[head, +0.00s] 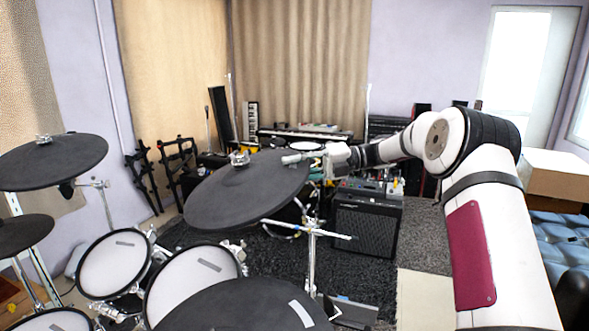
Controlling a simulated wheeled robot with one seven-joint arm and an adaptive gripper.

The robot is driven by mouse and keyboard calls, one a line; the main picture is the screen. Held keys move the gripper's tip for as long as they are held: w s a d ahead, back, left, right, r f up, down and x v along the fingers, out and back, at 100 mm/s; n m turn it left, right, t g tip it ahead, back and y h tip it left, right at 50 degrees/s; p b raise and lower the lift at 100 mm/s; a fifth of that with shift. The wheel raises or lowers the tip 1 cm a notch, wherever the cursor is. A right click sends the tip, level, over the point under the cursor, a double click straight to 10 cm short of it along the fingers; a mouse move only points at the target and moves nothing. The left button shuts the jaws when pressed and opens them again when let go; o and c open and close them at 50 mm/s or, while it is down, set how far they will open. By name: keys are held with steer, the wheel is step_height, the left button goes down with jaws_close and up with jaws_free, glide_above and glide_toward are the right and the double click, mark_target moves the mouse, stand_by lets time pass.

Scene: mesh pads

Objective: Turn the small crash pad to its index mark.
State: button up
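A round black cymbal pad (235,200), tilted on its stand, is in the middle of the head view. A metal wing nut sits at its centre. I cannot tell for sure that it is the small crash pad; other black pads are in view. My gripper (290,158) is at its far right rim, with the arm reaching in from the right. The gripper looks small and whitish there, and I cannot tell whether it touches the rim or whether its fingers are apart. No index mark is clearly visible on this pad.
Black pads stand at upper left (50,165), lower left (20,238) and in front (230,308); the front one bears a pale strip. White mesh drum pads (115,265) (180,290) lie between. An amplifier (365,228) stands behind. Dark carpet (275,265) shows between stands.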

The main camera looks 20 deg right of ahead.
steer(key=shift+s, duration=0.3)
steer(key=s+d+r, duration=0.1)
steer(key=d, duration=1.1)
steer(key=shift+d+r, duration=0.1)
